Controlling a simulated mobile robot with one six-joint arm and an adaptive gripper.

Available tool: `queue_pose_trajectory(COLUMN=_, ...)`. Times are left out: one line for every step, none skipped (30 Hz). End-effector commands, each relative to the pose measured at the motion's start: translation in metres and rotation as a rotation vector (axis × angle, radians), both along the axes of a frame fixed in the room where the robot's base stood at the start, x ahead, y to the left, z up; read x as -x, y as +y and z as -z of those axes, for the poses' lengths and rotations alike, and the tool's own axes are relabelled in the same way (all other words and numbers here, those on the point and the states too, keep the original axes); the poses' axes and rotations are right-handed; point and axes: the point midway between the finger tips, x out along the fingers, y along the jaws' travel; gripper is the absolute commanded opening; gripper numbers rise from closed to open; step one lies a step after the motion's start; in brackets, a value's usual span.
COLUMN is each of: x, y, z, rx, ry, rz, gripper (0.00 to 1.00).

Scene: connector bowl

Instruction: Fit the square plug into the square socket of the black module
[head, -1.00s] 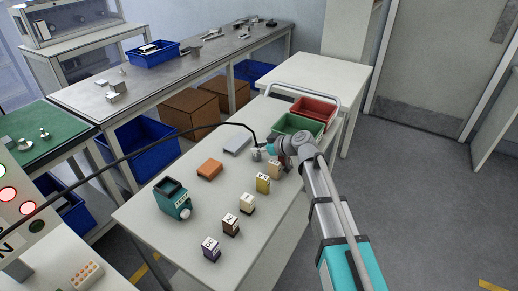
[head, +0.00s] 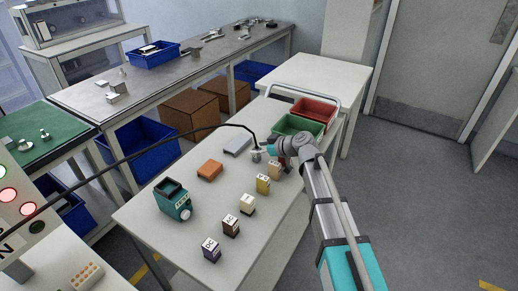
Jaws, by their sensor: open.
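My gripper (head: 264,150) is at the far part of the white table, pointing left, and is open. A small grey piece (head: 256,156) is just below its fingertips, at the end of a black cable (head: 160,145); I cannot tell whether it is the square plug or whether the fingers touch it. A row of small modules runs along the table: dark purple (head: 211,250), brown (head: 231,226), white (head: 247,205), yellow (head: 263,184) and tan (head: 274,170). I cannot make out a black module or its square socket; my gripper and arm hide part of the row's far end.
A teal device (head: 173,200), an orange block (head: 210,170) and a grey block (head: 237,145) lie on the white table (head: 170,240). Green (head: 298,126) and red (head: 316,110) bins stand beyond my gripper. The cable hangs across the table. The near left corner is clear.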

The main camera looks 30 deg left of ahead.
Motion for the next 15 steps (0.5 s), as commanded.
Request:
queue_pose_trajectory(x=0.001, y=-0.005, z=-0.004, rx=0.0, ry=0.0, rz=0.002, gripper=0.7)
queue_pose_trajectory(x=0.001, y=-0.008, z=-0.006, rx=0.0, ry=0.0, rz=0.002, gripper=0.7)
queue_pose_trajectory(x=0.002, y=-0.012, z=-0.008, rx=0.0, ry=0.0, rz=0.002, gripper=0.7)
queue_pose_trajectory(x=0.003, y=-0.015, z=-0.01, rx=0.0, ry=0.0, rz=0.002, gripper=0.7)
queue_pose_trajectory(x=0.003, y=-0.019, z=-0.012, rx=0.0, ry=0.0, rz=0.002, gripper=0.7)
queue_pose_trajectory(x=0.004, y=-0.025, z=-0.014, rx=0.0, ry=0.0, rz=0.002, gripper=0.7)
queue_pose_trajectory(x=0.004, y=-0.029, z=-0.017, rx=0.001, ry=0.0, rz=0.002, gripper=0.7)
queue_pose_trajectory(x=0.004, y=-0.033, z=-0.019, rx=0.0, ry=0.0, rz=0.002, gripper=0.7)
queue_pose_trajectory(x=0.005, y=-0.039, z=-0.022, rx=0.0, ry=-0.001, rz=0.002, gripper=0.7)
queue_pose_trajectory(x=0.006, y=-0.043, z=-0.024, rx=0.0, ry=0.0, rz=0.002, gripper=0.7)
queue_pose_trajectory(x=0.006, y=-0.048, z=-0.027, rx=0.0, ry=0.0, rz=0.002, gripper=0.7)
queue_pose_trajectory(x=0.007, y=-0.054, z=-0.03, rx=0.0, ry=0.001, rz=0.003, gripper=0.7)
queue_pose_trajectory(x=0.007, y=-0.059, z=-0.032, rx=0.0, ry=0.001, rz=0.003, gripper=0.7)
queue_pose_trajectory(x=0.008, y=-0.063, z=-0.034, rx=0.0, ry=0.001, rz=0.003, gripper=0.7)
queue_pose_trajectory(x=0.008, y=-0.069, z=-0.037, rx=-0.001, ry=0.001, rz=0.003, gripper=0.7)
